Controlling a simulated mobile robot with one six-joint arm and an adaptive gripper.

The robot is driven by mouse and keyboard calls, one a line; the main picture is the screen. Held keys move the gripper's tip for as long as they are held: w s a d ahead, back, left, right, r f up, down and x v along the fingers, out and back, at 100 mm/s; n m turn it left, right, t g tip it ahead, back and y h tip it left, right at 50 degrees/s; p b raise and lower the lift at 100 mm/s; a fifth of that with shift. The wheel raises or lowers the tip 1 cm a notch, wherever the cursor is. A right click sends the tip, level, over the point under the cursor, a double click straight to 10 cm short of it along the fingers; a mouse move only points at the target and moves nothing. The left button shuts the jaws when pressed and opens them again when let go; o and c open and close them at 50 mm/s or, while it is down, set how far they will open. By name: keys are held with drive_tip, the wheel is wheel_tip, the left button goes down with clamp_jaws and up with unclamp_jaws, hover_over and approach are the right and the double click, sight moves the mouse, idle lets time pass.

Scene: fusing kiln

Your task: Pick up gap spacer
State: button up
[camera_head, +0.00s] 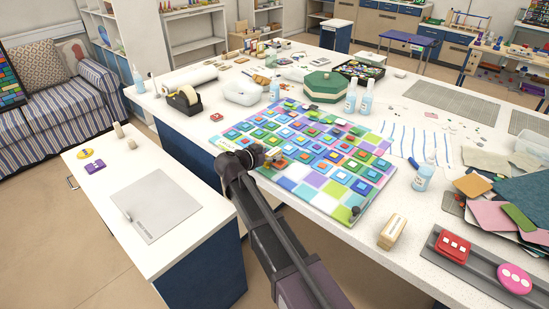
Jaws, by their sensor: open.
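I cannot say for sure which thing is the gap spacer. A small upright wooden block with a pale label (392,231) stands right of the coloured tile panel (306,192). My gripper (273,156) is at the panel's left part, low over or close to the tiles. The gripper is open, but its fingers are small and partly hidden by my own wrist. I cannot tell whether anything sits between them.
Bottles (350,98), a tape dispenser (184,98), a clear tub (241,93) and a green-lidded box (323,87) stand behind the panel. A dark rail (483,262) holds red and pink pieces. The lower left bench (107,212) has a grey mat (158,204).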

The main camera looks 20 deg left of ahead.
sight(277, 152)
drive_tip(key=shift+b+x, duration=0.45)
drive_tip(key=shift+x, duration=1.3)
drive_tip(key=shift+d, duration=0.1)
clamp_jaws()
